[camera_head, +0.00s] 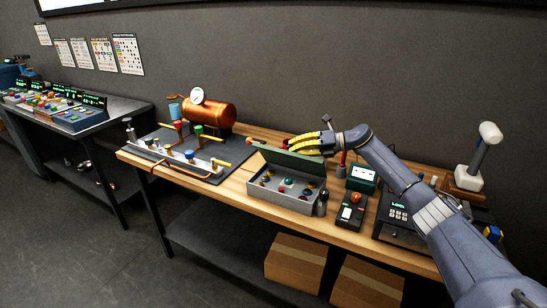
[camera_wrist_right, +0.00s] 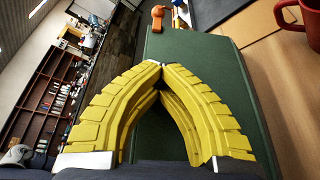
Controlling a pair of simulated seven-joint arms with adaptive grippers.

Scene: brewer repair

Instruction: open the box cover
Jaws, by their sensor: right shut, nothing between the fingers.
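The grey box (camera_head: 262,194) stands on the wooden bench with its inside showing, holding several colored knobs and buttons. Its green cover (camera_head: 280,158) is raised along the box's back side and leans up at an angle. My right gripper (camera_head: 296,145) is at the upper edge of the cover, its yellow fingers shut and empty. In the right wrist view the fingertips (camera_wrist_right: 160,65) meet in front of the green cover (camera_wrist_right: 205,65). I cannot tell whether they touch it. My left gripper is not in view.
A copper tank with a gauge (camera_head: 210,112) and pipework stand left of the box. A small green-faced meter (camera_head: 362,178), a switch box (camera_head: 351,212) and a keypad device (camera_head: 398,215) stand to its right. Cardboard boxes (camera_head: 296,262) lie below the bench.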

